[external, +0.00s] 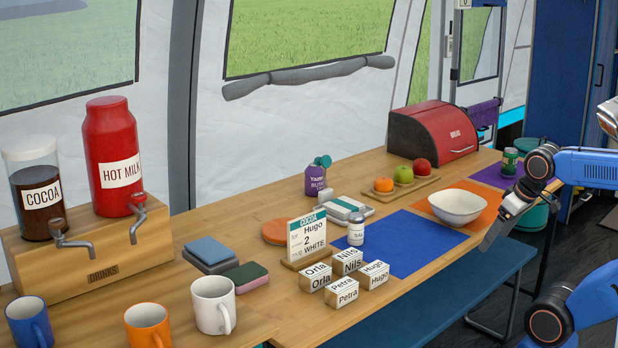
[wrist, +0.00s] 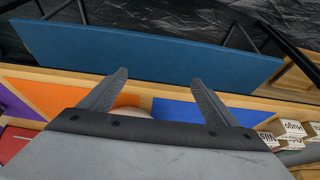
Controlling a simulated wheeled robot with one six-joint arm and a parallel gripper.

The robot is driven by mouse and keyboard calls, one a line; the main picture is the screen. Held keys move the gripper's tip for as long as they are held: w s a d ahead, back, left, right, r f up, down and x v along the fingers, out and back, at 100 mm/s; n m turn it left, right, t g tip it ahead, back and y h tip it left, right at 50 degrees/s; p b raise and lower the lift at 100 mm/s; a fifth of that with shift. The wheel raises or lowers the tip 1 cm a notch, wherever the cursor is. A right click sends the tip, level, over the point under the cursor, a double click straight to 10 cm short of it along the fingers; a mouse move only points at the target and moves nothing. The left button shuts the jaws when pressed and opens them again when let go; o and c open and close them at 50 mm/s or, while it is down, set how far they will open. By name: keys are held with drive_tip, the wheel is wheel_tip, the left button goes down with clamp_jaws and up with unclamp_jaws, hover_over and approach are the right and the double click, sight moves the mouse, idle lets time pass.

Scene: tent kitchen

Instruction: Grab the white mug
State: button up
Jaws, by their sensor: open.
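The white mug (external: 213,305) stands upright on the wooden table at the front left in the external view, its handle towards the right. An orange mug (external: 147,325) and a blue mug (external: 30,322) stand to its left. My gripper (external: 489,246) is at the right, over the table's front edge near the white bowl, far from the white mug. In the wrist view my gripper (wrist: 158,82) is open, with nothing between its fingers. The white mug is not in the wrist view.
Name blocks (external: 347,292) and a cocoa card (external: 305,240) stand right of the white mug. Sponges (external: 245,275) lie behind it. The drinks dispenser (external: 95,265) is behind the mugs. A white bowl (external: 457,207) sits near my gripper. A blue bench (wrist: 150,50) runs along the table's front.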

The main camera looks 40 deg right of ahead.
wheel_tip(320, 180, up, 21)
drive_tip(key=w+a+r+g, duration=0.1)
drive_tip(key=w+a+r, duration=0.3)
drive_tip(key=w, duration=0.3)
drive_tip(key=w+a+r, duration=0.4)
drive_tip(key=w, duration=0.2)
drive_tip(key=w+a+r, duration=0.4)
drive_tip(key=w+a, duration=0.6)
drive_tip(key=a, duration=0.5)
drive_tip(key=w+a+m, duration=0.1)
drive_tip(key=w+a, duration=0.3)
drive_tip(key=a, duration=1)
drive_tip(key=m+h, duration=0.1)
drive_tip(key=m, duration=0.1)
hover_over(213, 302)
drive_tip(key=w+d, duration=0.1)
drive_tip(key=d, duration=0.1)
wheel_tip(213, 302, down, 13)
drive_tip(key=shift+s+a+x, duration=0.1)
drive_tip(key=shift+s+x, duration=0.05)
drive_tip(key=shift+x, duration=1.8)
drive_tip(key=shift+s+a+x, duration=0.15)
drive_tip(key=shift+x, duration=1.85)
drive_tip(key=shift+s+a+x, duration=0.1)
drive_tip(key=shift+s+x, duration=0.05)
drive_tip(key=shift+x, duration=1.8)
drive_tip(key=shift+f, duration=0.2)
drive_tip(key=c, duration=1.2)
